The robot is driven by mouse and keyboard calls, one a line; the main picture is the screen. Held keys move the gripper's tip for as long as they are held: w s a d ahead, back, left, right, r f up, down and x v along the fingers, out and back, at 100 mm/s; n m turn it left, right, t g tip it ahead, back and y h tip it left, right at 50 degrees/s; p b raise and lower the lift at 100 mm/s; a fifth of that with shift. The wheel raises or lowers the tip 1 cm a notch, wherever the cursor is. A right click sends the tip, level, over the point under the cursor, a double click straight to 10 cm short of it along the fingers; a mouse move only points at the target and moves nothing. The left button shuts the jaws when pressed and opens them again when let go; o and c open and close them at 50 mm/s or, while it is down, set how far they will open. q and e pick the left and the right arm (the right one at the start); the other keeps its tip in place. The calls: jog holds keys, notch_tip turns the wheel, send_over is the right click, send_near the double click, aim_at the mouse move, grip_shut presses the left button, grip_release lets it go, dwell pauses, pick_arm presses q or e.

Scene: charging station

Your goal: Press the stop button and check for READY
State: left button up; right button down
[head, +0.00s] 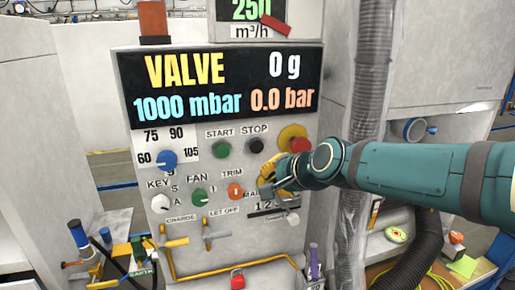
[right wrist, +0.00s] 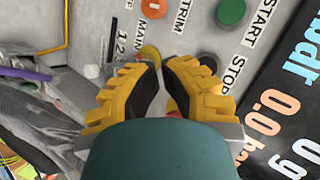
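The control panel (head: 187,228) stands in front of me. The black stop button (head: 255,146), under its STOP label, is right of the green start button (head: 222,149). My right gripper (head: 268,178) is just below and right of the stop button, over the MAIN label. In the right wrist view its yellow fingers (right wrist: 164,66) come together at the tips with nothing visible held. The stop button (right wrist: 209,62) is beside the right-hand finger, partly hidden and apart from the tips. The display (head: 222,85) reads VALVE, 0 g, 1000 mbar and 0.0 bar; READY does not show. My left gripper is out of view.
A red button (head: 300,145) on a yellow base is close above my right wrist. Below start are a green fan knob (head: 199,195) and an orange trim knob (head: 235,191). A grey wrapped hose (head: 370,75) hangs right of the panel, behind my arm.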

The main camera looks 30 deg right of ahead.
aim_at(256, 146)
jog(key=shift+w+d+p, duration=0.25)
jog(key=shift+w+d, duration=0.1)
jog(key=shift+w, duration=1.1)
jog(key=shift+w+d+p, duration=0.25)
jog(key=shift+w+d, duration=0.05)
jog(key=shift+w, duration=1.1)
jog(key=shift+w+d+p, duration=0.25)
jog(key=shift+w+d, duration=0.1)
jog(key=shift+w, duration=1.1)
jog(key=shift+w, duration=0.2)
jog(key=shift+w+d, duration=0.1)
jog(key=shift+w, duration=0.15)
jog(key=shift+w+d+p, duration=0.15)
jog(key=shift+w+p, duration=0.15)
jog(key=shift+w, duration=0.15)
jog(key=shift+s, duration=0.2)
jog(key=shift+s+a, duration=0.2)
jog(key=shift+s, duration=0.5)
